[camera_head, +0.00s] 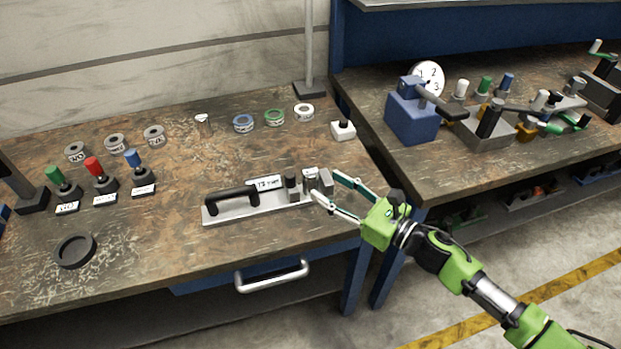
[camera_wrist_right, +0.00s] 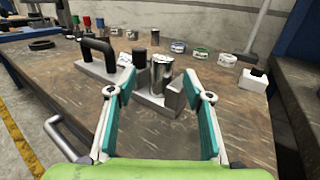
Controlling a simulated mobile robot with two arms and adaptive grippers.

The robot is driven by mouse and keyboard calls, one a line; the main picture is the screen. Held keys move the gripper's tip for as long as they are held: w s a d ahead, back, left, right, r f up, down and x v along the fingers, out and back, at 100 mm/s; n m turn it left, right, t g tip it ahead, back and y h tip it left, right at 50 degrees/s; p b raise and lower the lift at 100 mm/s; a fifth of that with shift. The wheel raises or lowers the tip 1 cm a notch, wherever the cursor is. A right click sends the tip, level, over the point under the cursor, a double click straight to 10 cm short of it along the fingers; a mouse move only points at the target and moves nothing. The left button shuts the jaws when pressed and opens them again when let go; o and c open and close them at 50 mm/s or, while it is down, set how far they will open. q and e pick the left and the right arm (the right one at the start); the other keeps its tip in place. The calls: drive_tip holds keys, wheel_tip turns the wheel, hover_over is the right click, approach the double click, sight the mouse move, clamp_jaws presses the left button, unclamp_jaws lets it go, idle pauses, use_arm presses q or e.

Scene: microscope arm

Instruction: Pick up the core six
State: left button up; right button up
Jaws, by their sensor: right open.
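A grey metal plate (camera_head: 228,214) with a black handle (camera_head: 232,196) and a small label lies near the bench's front right. At its right end stand a dark post (camera_head: 291,187) and a shiny metal cylinder (camera_head: 310,177), which also shows in the right wrist view (camera_wrist_right: 162,70). I cannot read which piece is marked core six. My right gripper (camera_head: 325,184) is open at the plate's right end. In the right wrist view its teal fingers (camera_wrist_right: 160,84) stand wide on either side of the cylinder, with nothing gripped. My left gripper is out of view.
Several labelled rings (camera_head: 115,142) lie at the back. Green, red and blue-topped handles (camera_head: 95,168) stand at left, near a dark round dish (camera_head: 75,251). A white block with a black knob (camera_head: 343,130) sits behind my gripper. A drawer handle (camera_head: 272,274) juts out in front.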

sight(317, 177)
drive_tip(key=p+x, duration=0.1)
drive_tip(key=x, duration=0.3)
drive_tip(key=shift+w+a, duration=0.2)
drive_tip(key=shift+w, duration=0.2)
drive_tip(key=shift+d, duration=0.1)
clamp_jaws()
drive_tip(key=shift+r, duration=0.2)
